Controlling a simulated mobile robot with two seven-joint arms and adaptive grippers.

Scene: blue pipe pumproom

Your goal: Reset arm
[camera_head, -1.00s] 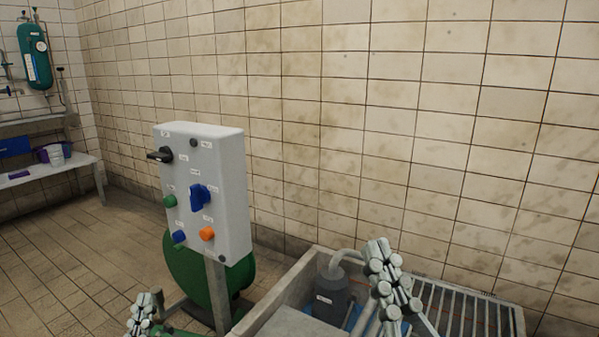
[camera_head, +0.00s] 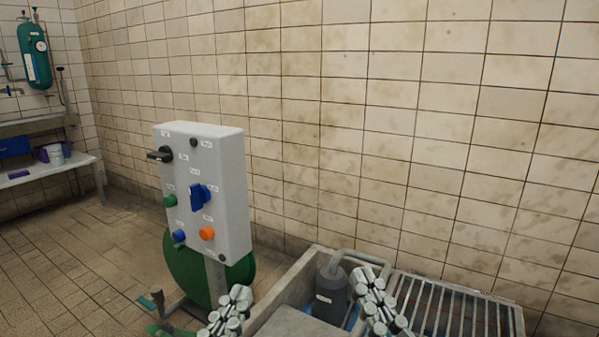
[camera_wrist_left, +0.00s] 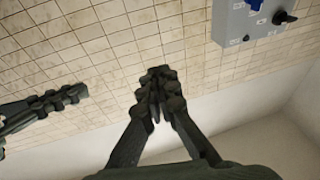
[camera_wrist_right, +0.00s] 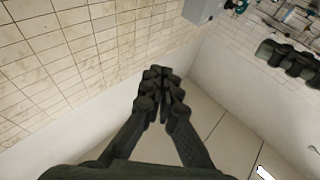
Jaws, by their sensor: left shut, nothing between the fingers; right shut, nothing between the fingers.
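My left gripper (camera_head: 232,312) is at the bottom of the head view, just below the control box and in front of its post. It is shut and empty, and its closed fingers also show in the left wrist view (camera_wrist_left: 158,92). My right gripper (camera_head: 378,300) is further right, in front of the pump basin. It is shut and empty, and its closed fingers also show in the right wrist view (camera_wrist_right: 160,90). Neither gripper appears to touch anything.
A grey control box (camera_head: 222,190) with knobs and buttons stands on a post before a green disc (camera_head: 185,265). A concrete basin (camera_head: 285,285) holds a grey pump (camera_head: 330,290) beside a metal grate (camera_head: 455,310). A bench (camera_head: 45,172) stands far left. The tiled wall closes the back.

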